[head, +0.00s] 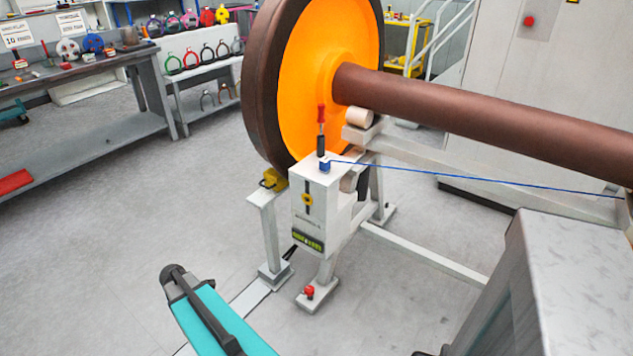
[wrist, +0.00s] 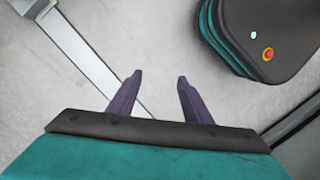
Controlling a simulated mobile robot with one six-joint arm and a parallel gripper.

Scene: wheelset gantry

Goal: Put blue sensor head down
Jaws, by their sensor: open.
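The small blue sensor head (head: 325,166) sits on top of the white stand (head: 316,208) beside the orange wheel (head: 305,95). A thin blue cable (head: 480,182) runs from it to the right. A screwdriver-like tool with a red handle (head: 321,114) stands upright just behind it. My gripper (wrist: 157,79) shows in the wrist view with its two purple fingers apart and nothing between them. Bare floor lies beyond the fingertips. The blue sensor head is not in the wrist view. In the head view I cannot make out the fingers.
A brown axle (head: 490,112) runs right from the wheel. A yellow block (head: 272,180) tops a post left of the stand. A grey workbench (head: 90,75) with tools stands at the left. A grey box (head: 560,270) blocks the lower right. The left floor is open.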

